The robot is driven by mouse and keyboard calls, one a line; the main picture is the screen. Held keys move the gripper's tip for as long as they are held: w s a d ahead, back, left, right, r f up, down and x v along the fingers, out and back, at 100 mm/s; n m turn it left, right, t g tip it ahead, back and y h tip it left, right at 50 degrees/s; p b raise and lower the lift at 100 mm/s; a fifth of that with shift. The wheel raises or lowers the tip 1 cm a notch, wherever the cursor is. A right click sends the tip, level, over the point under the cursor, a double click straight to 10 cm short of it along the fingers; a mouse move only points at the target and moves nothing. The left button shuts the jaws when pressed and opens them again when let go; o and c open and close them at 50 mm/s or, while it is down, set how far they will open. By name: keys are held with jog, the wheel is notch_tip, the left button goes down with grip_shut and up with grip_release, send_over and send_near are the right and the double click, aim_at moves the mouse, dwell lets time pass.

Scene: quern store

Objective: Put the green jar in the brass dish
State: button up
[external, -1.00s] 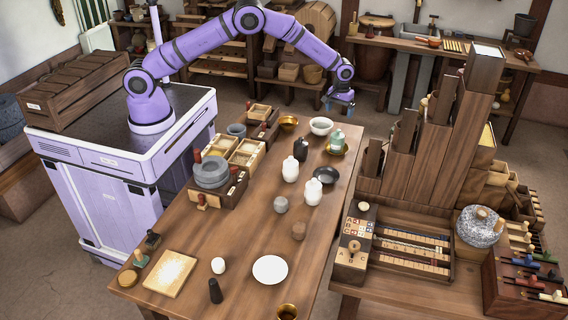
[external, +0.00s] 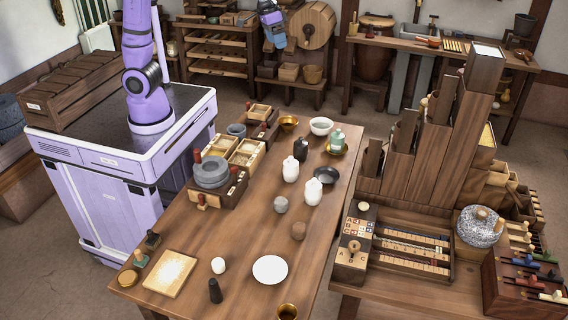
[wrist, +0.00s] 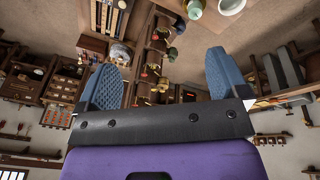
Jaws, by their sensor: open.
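The green jar (external: 337,139) stands upright at the far right of the long table. A shallow brass dish (external: 337,151) shows around its foot, and the jar appears to rest in it. A small green shape at the top edge of the wrist view (wrist: 195,8) looks like the same jar, cut off by the frame. My gripper (external: 278,42) is raised beyond the table's far end, well apart from the jar. In the wrist view its two blue fingers (wrist: 164,80) are spread wide with nothing between them.
Near the jar stand a white bowl (external: 321,126), a black bottle (external: 301,149), white jars (external: 291,170) and a dark dish (external: 326,175). Another brass bowl (external: 289,122) is at the far edge. Tall wooden bins (external: 430,140) rise on the right.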

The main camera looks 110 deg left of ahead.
jog(key=s+d+r+m+t, duration=0.1)
jog(key=s+d+r+m, duration=0.15)
jog(key=s, duration=0.55)
jog(key=s+d+r+m, duration=0.15)
jog(key=s+d, duration=0.25)
jog(key=s, duration=0.4)
jog(key=s+d+f+m, duration=0.1)
jog(key=s+d, duration=0.1)
jog(key=s, duration=0.5)
jog(key=s+d+f+m+t, duration=0.1)
jog(key=s+f+m, duration=0.1)
jog(key=s, duration=0.5)
jog(key=shift+s+d+f, duration=0.15)
jog(key=shift+d, duration=0.25)
